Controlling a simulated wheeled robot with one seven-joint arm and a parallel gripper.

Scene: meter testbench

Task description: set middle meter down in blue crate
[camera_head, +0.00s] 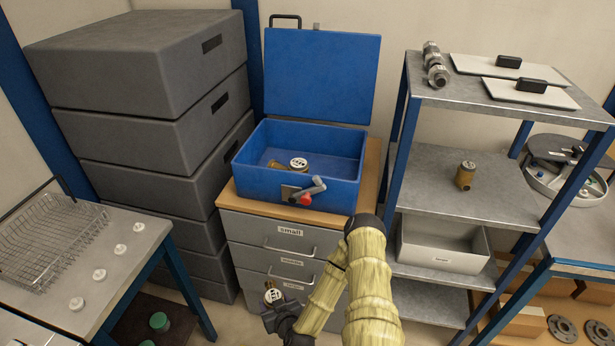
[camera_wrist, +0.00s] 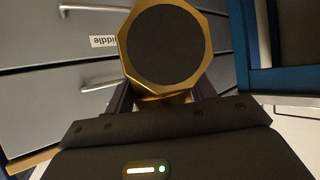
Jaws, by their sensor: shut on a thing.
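The blue crate (camera_head: 262,186) stands open on the wooden top of a drawer cabinet, its lid raised at the back. One brass meter with a white dial (camera_head: 298,164) lies inside it. My gripper (camera_head: 273,304) is low in front of the cabinet's drawers and is shut on a brass meter (camera_head: 273,294). In the wrist view the held meter (camera_wrist: 165,45) shows a dark round face with a brass octagonal rim, between the fingers (camera_wrist: 165,98). The held meter is below and outside the crate. Another brass meter (camera_head: 465,175) stands on the middle shelf of the rack at right.
The grey drawers (camera_head: 285,240) are directly behind my gripper. The crate's front carries a latch with a red part (camera_head: 306,198). The metal rack (camera_head: 480,110) stands close on the right. A table with a wire basket (camera_head: 50,240) is at left.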

